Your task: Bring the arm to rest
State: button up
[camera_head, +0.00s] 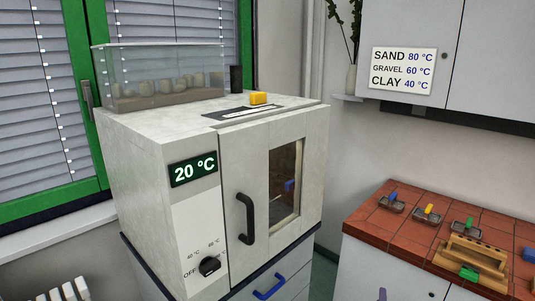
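My arm and gripper do not show in this view, so I cannot see how the gripper stands or whether it holds anything. A grey-white oven (180,130) stands in the middle left. Its door (245,165) with a black handle (245,218) looks shut. The green display (193,169) reads 20 °C. A black dial (209,265) sits below it among the marks OFF, 40 °C and others too small to read surely. A small blue thing (290,185) shows at the door's window; I cannot tell whether it is inside or reflected.
A glass tank (165,75), a dark cylinder (236,79) and a yellow block (258,98) stand on the oven. A red tiled bench (375,222) at the right bears small trays (391,204) and a wooden rack (470,256). A SAND, GRAVEL, CLAY sign (402,70) hangs on a cabinet.

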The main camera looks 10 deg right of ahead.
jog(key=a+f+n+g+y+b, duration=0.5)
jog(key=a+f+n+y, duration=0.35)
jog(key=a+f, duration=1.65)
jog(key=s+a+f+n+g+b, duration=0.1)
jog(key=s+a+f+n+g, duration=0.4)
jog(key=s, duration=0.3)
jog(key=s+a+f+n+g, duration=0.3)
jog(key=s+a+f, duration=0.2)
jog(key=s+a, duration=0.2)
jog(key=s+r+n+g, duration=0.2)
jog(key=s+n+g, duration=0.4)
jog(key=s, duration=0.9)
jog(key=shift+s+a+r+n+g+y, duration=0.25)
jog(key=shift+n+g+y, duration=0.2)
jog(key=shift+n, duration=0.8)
